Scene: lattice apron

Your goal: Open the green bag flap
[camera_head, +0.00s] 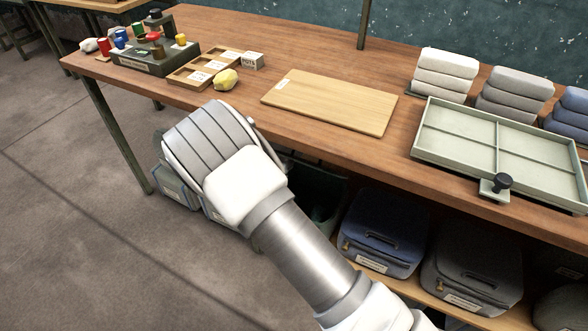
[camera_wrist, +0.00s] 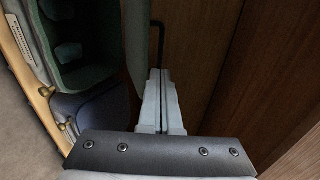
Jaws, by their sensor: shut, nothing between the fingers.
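The green bag (camera_wrist: 85,72) is in the upper left of the wrist view, and I look down into its dark green inside, where darker shapes show. A paler green upright strip (camera_wrist: 135,40), seemingly its raised flap, stands between the bag's inside and my fingers. My gripper (camera_wrist: 160,75) is shut and empty, just right of this strip; I cannot tell whether they touch. A thin dark bent rod shows beyond the fingertips. In the head view the green bag (camera_head: 322,198) is under the table, mostly hidden by my arm, which also hides my fingers.
The wooden table (camera_head: 345,65) lies above the bags, and brown wood (camera_wrist: 205,50) is close right of my fingers. A blue bag (camera_head: 380,235) and a grey bag (camera_head: 470,265) stand on the lower shelf. A divided tray (camera_head: 465,140) and a board (camera_head: 330,103) lie on top.

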